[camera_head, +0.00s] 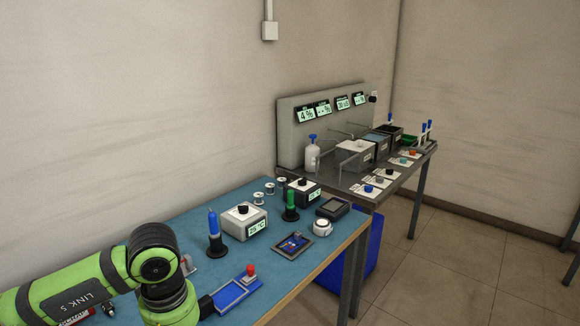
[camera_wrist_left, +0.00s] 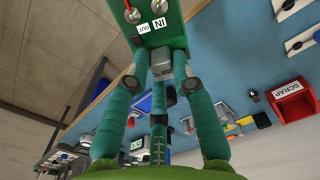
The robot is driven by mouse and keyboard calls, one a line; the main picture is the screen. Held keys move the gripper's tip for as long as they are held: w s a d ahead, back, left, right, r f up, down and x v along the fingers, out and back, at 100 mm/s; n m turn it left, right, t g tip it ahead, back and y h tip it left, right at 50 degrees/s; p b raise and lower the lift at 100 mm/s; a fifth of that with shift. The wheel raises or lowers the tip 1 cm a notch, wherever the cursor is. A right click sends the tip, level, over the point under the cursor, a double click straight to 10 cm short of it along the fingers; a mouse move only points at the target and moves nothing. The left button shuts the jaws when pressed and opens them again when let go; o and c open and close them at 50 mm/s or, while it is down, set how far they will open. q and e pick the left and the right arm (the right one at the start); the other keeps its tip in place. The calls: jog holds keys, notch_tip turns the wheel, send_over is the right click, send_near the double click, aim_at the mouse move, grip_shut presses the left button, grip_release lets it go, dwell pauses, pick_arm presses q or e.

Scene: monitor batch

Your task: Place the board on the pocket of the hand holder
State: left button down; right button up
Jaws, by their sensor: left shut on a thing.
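A green board (camera_wrist_left: 158,38) with white IN and OUT labels and two round metal fittings shows at the top of the left wrist view. My left gripper (camera_wrist_left: 163,68) is shut on the board's near end with its teal fingers. Its upper end runs out of the picture. In the head view my left arm enters from the lower left; the gripper and board are not visible there. A blue fixture with a pale-edged recess (camera_head: 231,296) and a red knob (camera_head: 250,269) lies at the blue table's front, just right of my arm; it looks like the hand holder. My right gripper is not in view.
On the blue table (camera_head: 290,283) stand blue-handled (camera_head: 214,226) and green-handled (camera_head: 291,203) tools, two white station boxes (camera_head: 243,221) and a dark tray (camera_head: 292,246). A red SCRAP bin (camera_wrist_left: 295,103) shows in the wrist view. A grey bench (camera_head: 352,182) stands behind.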

pick_arm(q)
jog(key=s+m, duration=0.1)
jog(key=m, duration=0.1)
jog(key=s+m, duration=0.1)
jog(key=m, duration=0.1)
jog(key=s+m, duration=0.2)
jog(key=shift+r+p, duration=0.25)
jog(key=shift+p, duration=0.15)
jog(key=shift+d, duration=0.1)
